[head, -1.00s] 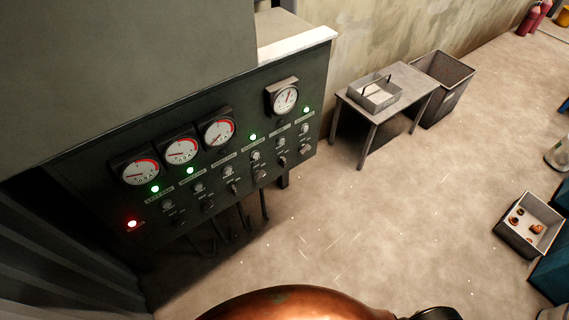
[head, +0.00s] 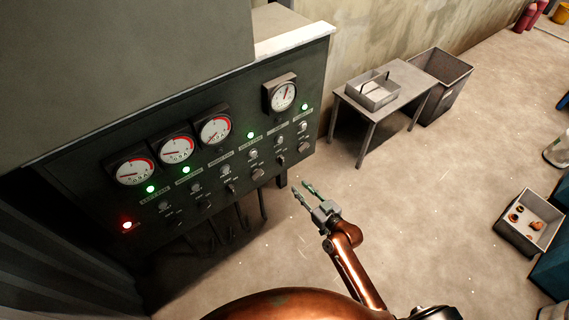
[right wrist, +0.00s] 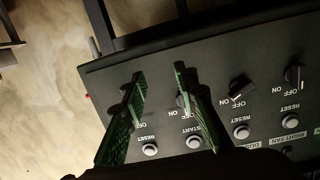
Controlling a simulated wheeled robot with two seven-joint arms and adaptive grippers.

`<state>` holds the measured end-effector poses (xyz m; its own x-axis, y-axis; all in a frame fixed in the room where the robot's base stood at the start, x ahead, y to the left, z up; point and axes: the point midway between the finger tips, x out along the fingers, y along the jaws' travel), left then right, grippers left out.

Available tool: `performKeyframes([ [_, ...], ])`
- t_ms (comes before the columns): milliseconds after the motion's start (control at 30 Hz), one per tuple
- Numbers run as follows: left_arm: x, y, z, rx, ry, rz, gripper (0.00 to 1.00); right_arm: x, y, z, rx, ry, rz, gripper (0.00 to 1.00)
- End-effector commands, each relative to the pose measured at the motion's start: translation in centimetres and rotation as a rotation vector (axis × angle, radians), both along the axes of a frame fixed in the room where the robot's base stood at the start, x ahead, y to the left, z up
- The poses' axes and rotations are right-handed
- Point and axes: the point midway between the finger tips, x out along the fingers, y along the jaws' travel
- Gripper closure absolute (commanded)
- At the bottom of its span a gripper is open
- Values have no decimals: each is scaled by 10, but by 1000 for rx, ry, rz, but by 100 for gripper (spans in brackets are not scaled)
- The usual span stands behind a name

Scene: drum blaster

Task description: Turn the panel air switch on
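The control panel (head: 215,165) has a lower row of dark knob switches with ON and OFF marks. No label that I can read says panel air, so I cannot tell which switch it is. My right gripper (head: 302,188) is open and empty, just in front of the panel's lower right end. In the right wrist view its two fingers (right wrist: 158,78) partly cover the two leftmost switches. Whether they touch the panel is unclear. Two further switches show clear of the fingers, one upright (right wrist: 293,77) and one tilted (right wrist: 240,90). My left gripper is not in view.
Round buttons (right wrist: 241,132) sit beside the switches. The panel carries gauges (head: 283,95), green lamps (head: 304,107) and a red lamp (head: 127,225). A small table (head: 408,88) with a tray and a bin (head: 456,75) stand to the right. The floor between is clear.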

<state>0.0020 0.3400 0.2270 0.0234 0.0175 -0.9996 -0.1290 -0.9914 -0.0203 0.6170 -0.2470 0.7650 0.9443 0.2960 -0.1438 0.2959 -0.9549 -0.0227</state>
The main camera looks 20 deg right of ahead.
Motion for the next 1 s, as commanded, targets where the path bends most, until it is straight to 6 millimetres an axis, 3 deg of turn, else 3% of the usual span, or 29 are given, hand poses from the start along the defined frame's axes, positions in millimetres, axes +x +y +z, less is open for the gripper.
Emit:
performKeyframes([
  [33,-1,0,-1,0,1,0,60,3,6,29,9,-50,16,72],
  [100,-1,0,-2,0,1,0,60,6,13,59,17,-100,32,72],
  [233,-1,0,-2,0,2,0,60,8,19,84,25,-143,47,72],
  [700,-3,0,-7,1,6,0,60,68,41,85,26,-146,46,72],
  [1000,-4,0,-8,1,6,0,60,80,45,85,24,-145,46,72],
])
